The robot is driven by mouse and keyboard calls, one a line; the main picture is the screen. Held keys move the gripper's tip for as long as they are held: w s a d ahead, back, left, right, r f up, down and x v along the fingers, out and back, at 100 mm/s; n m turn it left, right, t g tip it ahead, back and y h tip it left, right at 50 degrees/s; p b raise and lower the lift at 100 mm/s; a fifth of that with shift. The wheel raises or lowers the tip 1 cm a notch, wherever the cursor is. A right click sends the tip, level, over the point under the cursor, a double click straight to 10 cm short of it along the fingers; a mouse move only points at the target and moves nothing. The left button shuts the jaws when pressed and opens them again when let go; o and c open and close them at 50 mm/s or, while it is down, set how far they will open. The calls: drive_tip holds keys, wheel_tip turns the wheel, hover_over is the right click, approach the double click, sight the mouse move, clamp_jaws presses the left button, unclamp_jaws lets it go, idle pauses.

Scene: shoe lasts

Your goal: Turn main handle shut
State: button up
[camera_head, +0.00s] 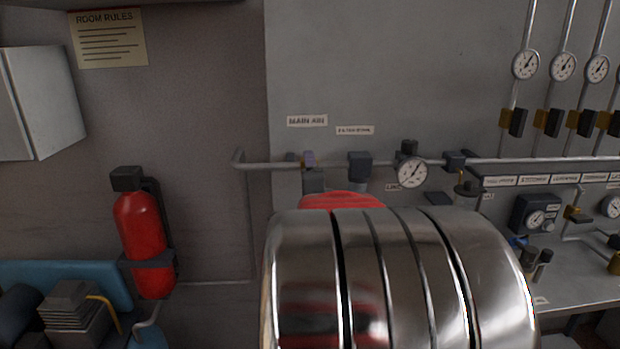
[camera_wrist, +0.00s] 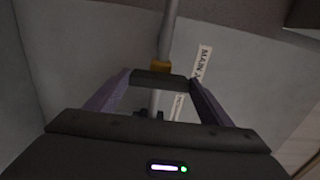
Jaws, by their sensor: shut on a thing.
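The main handle (camera_wrist: 162,82) is a dark bar that spans the space between my two purple fingertips in the wrist view. It lies across the grey pipe (camera_wrist: 170,30) in that view, beside a brass valve body (camera_wrist: 160,66). My gripper (camera_wrist: 160,79) is shut on this handle, one finger at each side. In the head view a purple fingertip (camera_head: 309,159) shows at the wall pipe (camera_head: 268,165), below the MAIN AIR label (camera_head: 307,121). My shiny arm hides most of the gripper there, and the handle's angle is hard to tell in that view.
A pressure gauge (camera_head: 411,172) and a dark filter unit (camera_head: 360,166) sit along the pipe to the right. Several gauges with dark-handled valves (camera_head: 518,122) stand farther right. A red fire extinguisher (camera_head: 142,240) hangs at the left.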

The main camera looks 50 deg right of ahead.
drive_tip(key=shift+f+m, duration=0.2)
drive_tip(key=shift+m, duration=0.1)
drive_tip(key=o, duration=1)
drive_tip(key=shift+r, duration=0.1)
drive_tip(key=shift+o, duration=0.2)
drive_tip(key=shift+a, duration=0.1)
